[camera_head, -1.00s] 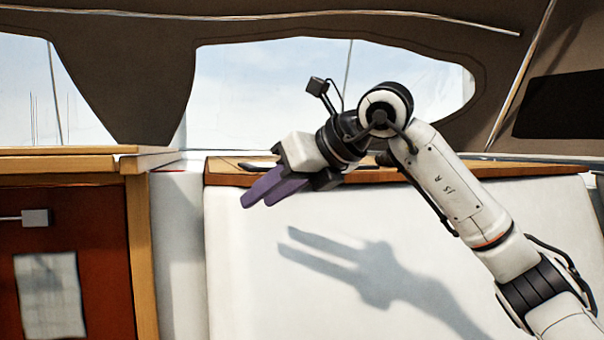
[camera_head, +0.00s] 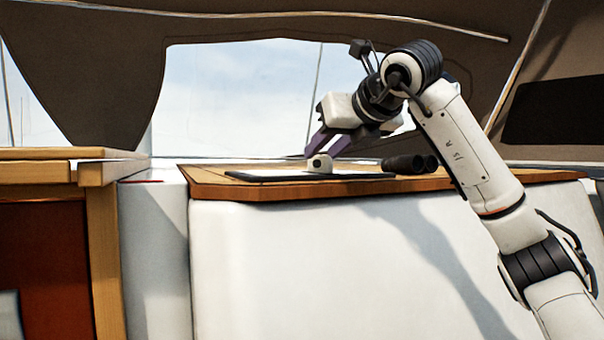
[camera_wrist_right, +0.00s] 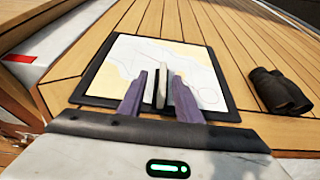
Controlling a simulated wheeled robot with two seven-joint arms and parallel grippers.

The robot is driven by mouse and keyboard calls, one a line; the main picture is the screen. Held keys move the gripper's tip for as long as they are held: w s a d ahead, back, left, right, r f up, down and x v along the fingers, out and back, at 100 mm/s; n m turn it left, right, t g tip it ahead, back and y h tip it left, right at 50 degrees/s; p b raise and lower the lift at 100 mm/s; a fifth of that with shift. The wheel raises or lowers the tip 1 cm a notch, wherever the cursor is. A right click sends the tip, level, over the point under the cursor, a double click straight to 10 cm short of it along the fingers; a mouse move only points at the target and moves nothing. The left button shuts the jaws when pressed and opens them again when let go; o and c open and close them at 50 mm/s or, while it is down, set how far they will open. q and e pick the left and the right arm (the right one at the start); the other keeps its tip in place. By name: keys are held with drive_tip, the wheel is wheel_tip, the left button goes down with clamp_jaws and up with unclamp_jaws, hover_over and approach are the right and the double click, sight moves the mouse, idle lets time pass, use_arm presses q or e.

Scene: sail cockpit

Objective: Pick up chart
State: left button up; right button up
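The chart (camera_wrist_right: 140,52) is a pale sheet with yellow areas and thin lines in a dark flat frame. It lies on the wooden top; in the head view its dark edge (camera_head: 265,178) shows at a low angle. A small upright white block with a dark side (camera_wrist_right: 161,88) stands at the chart's near part, and it also shows in the head view (camera_head: 320,163). My right gripper (camera_head: 322,150) points down over the chart. Its purple fingers (camera_wrist_right: 160,92) are apart, one on each side of the block, with a gap visible at the left finger. My left gripper is not in view.
Black binoculars (camera_head: 410,164) lie to the right of the chart, also in the right wrist view (camera_wrist_right: 280,92). The wooden top (camera_head: 215,186) sits on a white base. A wooden cabinet (camera_head: 100,230) stands at left. Planking left of the chart is clear.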

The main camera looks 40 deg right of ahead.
sight(316, 159)
drive_tip(key=x, duration=0.2)
drive_tip(key=p+x, duration=0.1)
drive_tip(key=x, duration=0.2)
drive_tip(key=shift+s+d, duration=0.1)
drive_tip(key=shift+d, duration=0.25)
drive_tip(key=shift+w+f, duration=0.25)
drive_tip(key=shift+w, duration=0.2)
clamp_jaws()
